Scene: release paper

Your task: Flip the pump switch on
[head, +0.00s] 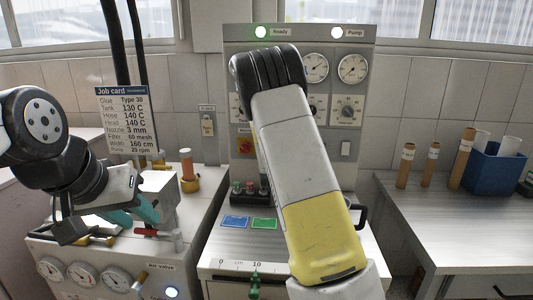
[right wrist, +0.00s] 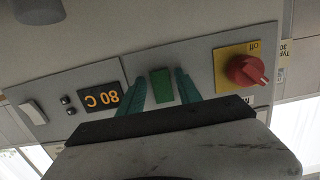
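The grey control panel (head: 361,110) stands upright at the back of the head view. That view is upside down. My right gripper (right wrist: 161,90) is open at the panel, with a green switch (right wrist: 162,84) between its teal fingers; contact cannot be told. No label shows which switch is the pump's. My left gripper (head: 133,213) is open over the left machine.
A red knob (right wrist: 246,70) on a yellow plate and an 80 C display (right wrist: 101,98) flank the green switch. My right arm hides the panel's middle. A job card (head: 122,120) stands left. Tubes and a blue bin (head: 497,170) stand on the right table.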

